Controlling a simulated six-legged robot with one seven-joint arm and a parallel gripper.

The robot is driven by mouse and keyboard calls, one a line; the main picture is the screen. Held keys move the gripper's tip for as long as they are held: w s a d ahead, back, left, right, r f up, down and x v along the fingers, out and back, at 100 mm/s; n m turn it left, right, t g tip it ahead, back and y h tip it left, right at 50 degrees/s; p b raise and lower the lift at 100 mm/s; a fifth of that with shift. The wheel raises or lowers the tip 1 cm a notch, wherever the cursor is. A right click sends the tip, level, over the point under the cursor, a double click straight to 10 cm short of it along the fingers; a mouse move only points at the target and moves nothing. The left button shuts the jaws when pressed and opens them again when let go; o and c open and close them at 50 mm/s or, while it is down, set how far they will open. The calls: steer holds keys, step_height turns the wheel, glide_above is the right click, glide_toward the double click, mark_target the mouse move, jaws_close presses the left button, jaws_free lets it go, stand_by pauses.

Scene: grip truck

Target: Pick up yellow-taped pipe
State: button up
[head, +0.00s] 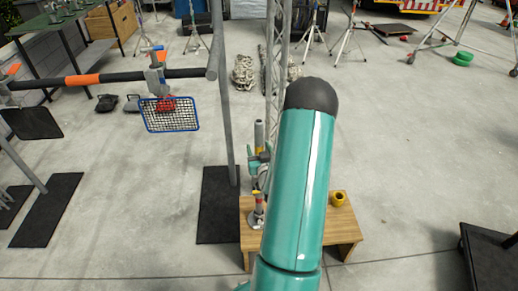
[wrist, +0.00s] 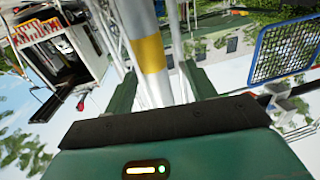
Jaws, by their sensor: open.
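The yellow-taped pipe (head: 259,131) stands upright on a low wooden bench in the head view, grey with a yellow band and a round base. In the wrist view the pipe (wrist: 151,52) rises between my two green fingers, its yellow band a little beyond the fingertips. My gripper (wrist: 160,72) is open, with one finger on each side of the pipe; the left finger is close to it, and I cannot tell whether they touch. In the head view my gripper (head: 259,163) is at the pipe's upper part, partly hidden by my arm.
The wooden bench (head: 343,224) also holds a small yellow roll (head: 338,199). A grey upright post (head: 226,120) and a blue-framed mesh basket (head: 170,115) hanging from a bar are to the left. A dark platform (head: 490,262) is at lower right. Open floor lies right.

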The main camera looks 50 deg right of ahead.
steer(key=x, duration=0.5)
steer(key=shift+s+d, duration=0.15)
steer(key=shift+d, duration=0.15)
steer(key=c, duration=1.2)
